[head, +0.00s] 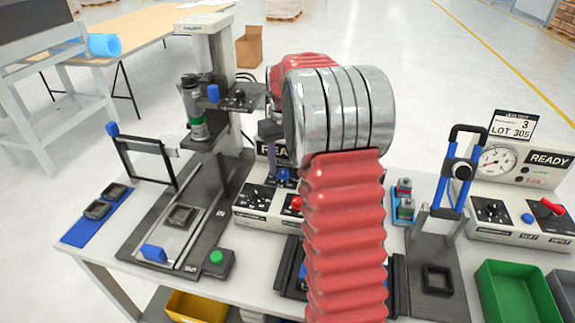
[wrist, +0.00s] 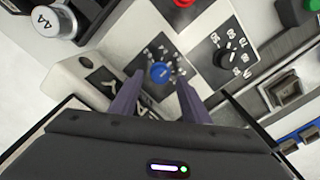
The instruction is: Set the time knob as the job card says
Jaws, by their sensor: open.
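A blue knob (wrist: 159,72) with a ring of printed marks sits on a dark panel between my fingertips in the wrist view; it also shows in the head view (head: 284,174). My gripper (wrist: 160,82) is open, one finger on each side of this knob; I cannot tell whether they touch it. A black knob (wrist: 226,58) with a numbered dial is beside it on the same control box (head: 262,212). Which one is the time knob I cannot read. A black-and-white card (head: 511,126) reads "3" and "LOT 305". In the head view my arm hides most of my gripper.
A red knob (head: 297,203) is on the same box, close to my gripper. A tall press column (head: 211,60) stands to the left. A green button box (head: 217,258) is in front. A second control box (head: 505,222), a gauge and a green bin (head: 505,290) are at right.

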